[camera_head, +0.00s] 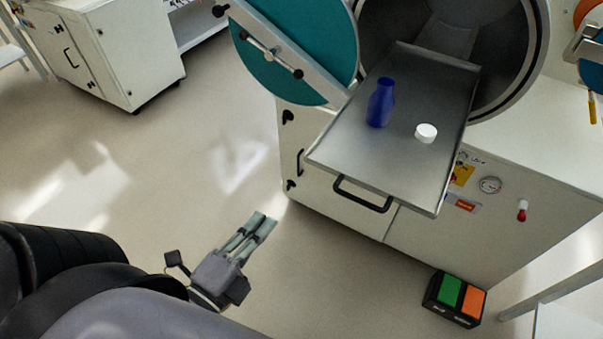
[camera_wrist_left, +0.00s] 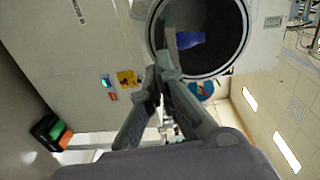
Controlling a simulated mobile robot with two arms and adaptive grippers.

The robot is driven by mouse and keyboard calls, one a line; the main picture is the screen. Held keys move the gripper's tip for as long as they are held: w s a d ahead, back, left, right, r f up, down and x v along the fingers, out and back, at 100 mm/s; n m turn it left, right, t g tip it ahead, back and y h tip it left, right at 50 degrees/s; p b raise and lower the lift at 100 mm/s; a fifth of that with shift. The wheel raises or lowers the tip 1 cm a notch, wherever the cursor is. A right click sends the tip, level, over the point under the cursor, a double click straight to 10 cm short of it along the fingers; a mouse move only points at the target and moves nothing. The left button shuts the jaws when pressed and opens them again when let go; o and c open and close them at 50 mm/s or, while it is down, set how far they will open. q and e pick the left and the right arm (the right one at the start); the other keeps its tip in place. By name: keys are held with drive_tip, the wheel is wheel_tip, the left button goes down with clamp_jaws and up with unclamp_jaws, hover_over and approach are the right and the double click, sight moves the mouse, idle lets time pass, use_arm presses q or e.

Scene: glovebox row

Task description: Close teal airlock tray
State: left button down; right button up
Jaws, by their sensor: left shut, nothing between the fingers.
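The grey metal airlock tray (camera_head: 385,160) is slid out of the round airlock opening (camera_head: 510,50). A black bar handle (camera_head: 362,194) is on its front edge. A blue bottle (camera_head: 380,103) stands on the tray with a white round cap or jar (camera_head: 426,133) beside it. The round teal door (camera_head: 295,60) is swung open to the left. My left gripper (camera_head: 265,222) is shut and empty, left of the tray handle and apart from it. In the left wrist view its fingertips (camera_wrist_left: 164,62) meet below the round opening with the blue bottle (camera_wrist_left: 190,40). My right gripper is not in view.
A black box with green and orange pads (camera_head: 455,298) sits on the floor at lower right. Another white cabinet (camera_head: 110,50) stands at upper left. The floor between is clear.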

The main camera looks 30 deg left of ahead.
use_arm(q)
drive_tip(key=r, duration=0.2)
approach(307, 159)
drive_tip(key=shift+m, duration=0.3)
drive_tip(key=shift+w+d+f+p, duration=0.1)
drive_tip(key=shift+w+p, duration=1.55)
drive_tip(key=shift+w, duration=1.9)
